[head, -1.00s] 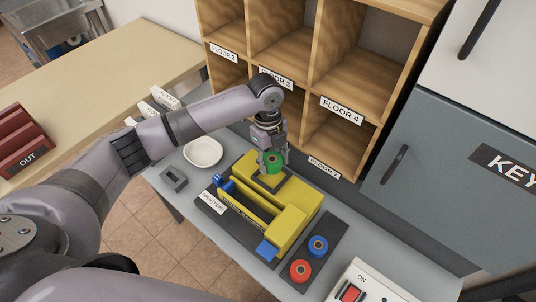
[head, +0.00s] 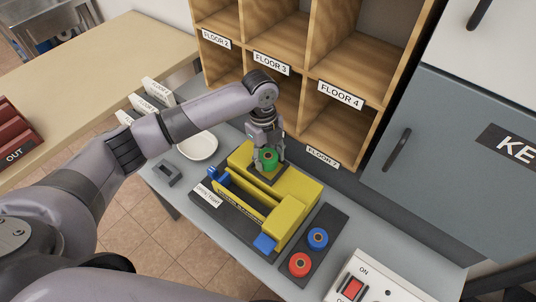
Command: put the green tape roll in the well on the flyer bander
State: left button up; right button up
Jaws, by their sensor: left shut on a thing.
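The green tape roll (head: 268,159) is between the fingers of my left gripper (head: 268,162), which is shut on it. The gripper points down at the far end of the yellow flyer bander (head: 291,213). The roll is over or in the dark square well (head: 265,176) there; I cannot tell whether it touches the bottom. The bander has blue parts at its near end and left side and stands on a dark base. My right gripper is not in view.
A dark tray (head: 325,222) to the right holds a blue roll (head: 317,238) and a red roll (head: 300,264). A white dish (head: 198,145) and a small grey block (head: 168,174) lie left. Wooden pigeonholes (head: 338,95) stand behind; a switch box (head: 357,284) is at front right.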

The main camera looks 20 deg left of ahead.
pick_arm(q)
jog(key=shift+f, duration=0.15)
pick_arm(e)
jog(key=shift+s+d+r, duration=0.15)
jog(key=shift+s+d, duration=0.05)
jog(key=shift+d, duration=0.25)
pick_arm(q)
jog(key=shift+f, duration=0.55)
jog(key=shift+s, duration=0.1)
jog(key=shift+f, duration=0.25)
